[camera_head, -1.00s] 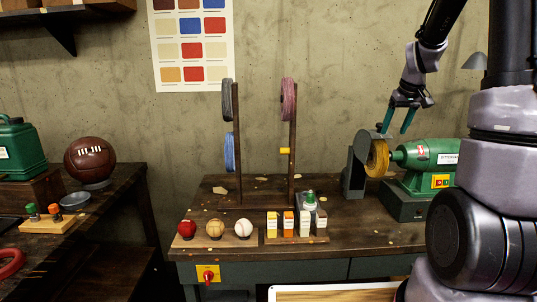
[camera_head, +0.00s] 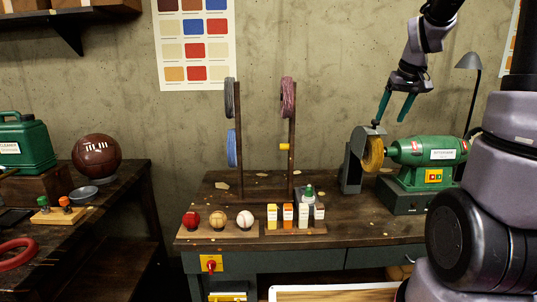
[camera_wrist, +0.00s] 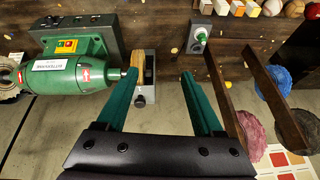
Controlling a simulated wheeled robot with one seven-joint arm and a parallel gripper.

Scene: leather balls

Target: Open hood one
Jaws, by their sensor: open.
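The buffing machine (camera_head: 428,151) is green with a dark base and stands at the right of the workbench. A grey metal hood (camera_head: 362,139) sits at its left end, over a yellow buffing wheel (camera_head: 374,155). My gripper (camera_head: 390,121) is open and empty, just above the hood, with its two teal fingers pointing down. In the wrist view, the fingertips (camera_wrist: 157,75) are spread apart. The hood (camera_wrist: 149,66) and the tan wheel edge (camera_wrist: 137,60) lie beside the left finger, which partly overlaps them. I cannot tell whether a finger touches the hood.
A wooden rack (camera_head: 238,175) with coloured discs stands left of the machine. Several balls (camera_head: 217,221) and small boxes (camera_head: 288,215) line the bench front. A lamp (camera_head: 469,62) stands behind the machine. A side table (camera_head: 110,200) is at the left.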

